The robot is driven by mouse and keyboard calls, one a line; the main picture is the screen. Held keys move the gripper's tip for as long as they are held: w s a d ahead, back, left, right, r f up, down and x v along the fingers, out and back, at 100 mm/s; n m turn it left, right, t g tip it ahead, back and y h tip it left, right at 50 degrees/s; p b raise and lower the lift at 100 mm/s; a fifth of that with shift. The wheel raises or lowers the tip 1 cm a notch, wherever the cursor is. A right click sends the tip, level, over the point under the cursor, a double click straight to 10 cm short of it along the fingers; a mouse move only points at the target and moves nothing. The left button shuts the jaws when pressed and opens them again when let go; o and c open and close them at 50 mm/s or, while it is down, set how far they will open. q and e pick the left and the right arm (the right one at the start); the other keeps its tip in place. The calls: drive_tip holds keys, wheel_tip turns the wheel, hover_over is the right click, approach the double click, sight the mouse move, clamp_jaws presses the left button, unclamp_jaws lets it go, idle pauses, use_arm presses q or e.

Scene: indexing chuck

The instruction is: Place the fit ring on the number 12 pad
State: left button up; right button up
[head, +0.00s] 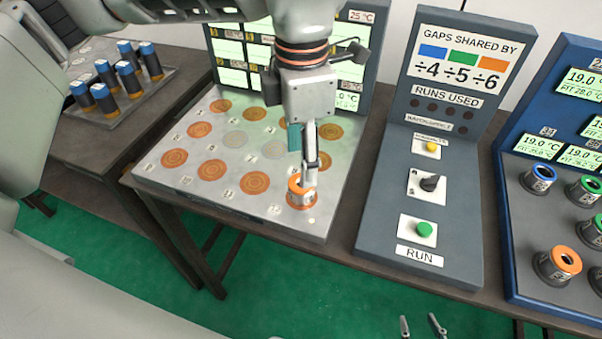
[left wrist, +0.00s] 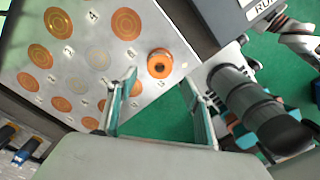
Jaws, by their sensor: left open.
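The fit ring (head: 296,188), a short grey ring with an orange top, stands upright on the pad at the near right corner of the grey pad board (head: 225,197). The pad's orange edge shows around its base; its number cannot be read. The ring also shows in the left wrist view (left wrist: 159,66). My left gripper (head: 311,172) is open just above the ring, and in the left wrist view its fingers (left wrist: 158,78) are spread apart with the ring beyond their tips. My right gripper (head: 421,325) shows only its two spread fingertips at the bottom of the head view, empty.
A grey control panel (head: 382,220) with a green RUN button (head: 425,229) stands to the right. Further right, a blue rack (head: 513,250) holds several colour-topped rings. Several blue-topped cylinders (head: 127,77) stand on a tray at the left. Display screens rise behind the pad board.

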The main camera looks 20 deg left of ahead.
use_arm(q)
drive_tip(key=shift+r, duration=2.2)
